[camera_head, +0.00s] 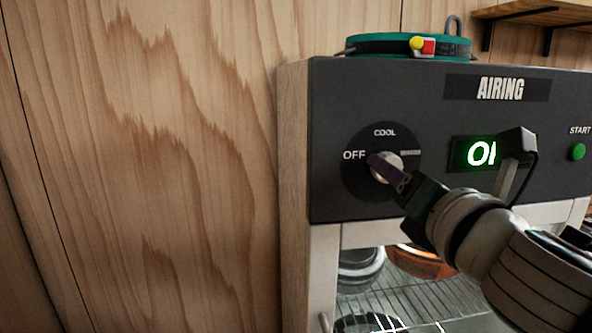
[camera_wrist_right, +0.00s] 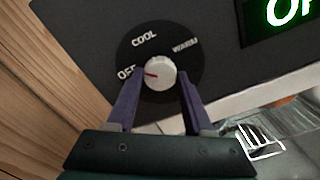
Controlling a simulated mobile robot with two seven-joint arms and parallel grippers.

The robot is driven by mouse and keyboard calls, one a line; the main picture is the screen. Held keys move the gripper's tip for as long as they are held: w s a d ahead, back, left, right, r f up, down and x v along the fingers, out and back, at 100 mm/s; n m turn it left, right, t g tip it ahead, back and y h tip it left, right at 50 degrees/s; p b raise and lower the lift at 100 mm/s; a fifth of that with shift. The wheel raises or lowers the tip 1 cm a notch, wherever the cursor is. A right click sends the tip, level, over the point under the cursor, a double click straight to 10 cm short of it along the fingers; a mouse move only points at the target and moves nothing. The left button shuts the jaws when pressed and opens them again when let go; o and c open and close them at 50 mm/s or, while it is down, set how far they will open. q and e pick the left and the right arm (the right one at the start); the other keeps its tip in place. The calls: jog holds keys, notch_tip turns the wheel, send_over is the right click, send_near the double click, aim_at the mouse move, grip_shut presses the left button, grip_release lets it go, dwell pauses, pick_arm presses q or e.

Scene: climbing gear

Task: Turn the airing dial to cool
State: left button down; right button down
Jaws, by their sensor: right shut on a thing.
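The airing dial (camera_head: 388,172) is a round silver knob on a black disc, marked OFF, COOL and a third label. In the right wrist view, the knob (camera_wrist_right: 160,73) has a red pointer line aimed at OFF, and the third label reads WARM. My right gripper (camera_head: 384,168) has its dark purple fingers on either side of the knob. In the wrist view, the gripper (camera_wrist_right: 162,76) is shut on the knob. My left gripper is not in view.
The lit green display (camera_head: 480,153) starts with O, its rest hidden behind my right arm. A green START button (camera_head: 578,152) is at the right. A teal harness-like item (camera_head: 385,45) lies on top of the cabinet. Round gear sits on the wire rack (camera_head: 455,292) below.

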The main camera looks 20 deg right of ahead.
jog(key=shift+r+m, duration=0.1)
jog(key=shift+m, duration=4.5)
jog(key=shift+c, duration=1.4)
grip_release()
jog(key=b+v, duration=0.3)
jog(key=v, duration=0.7)
jog(key=shift+a, duration=0.1)
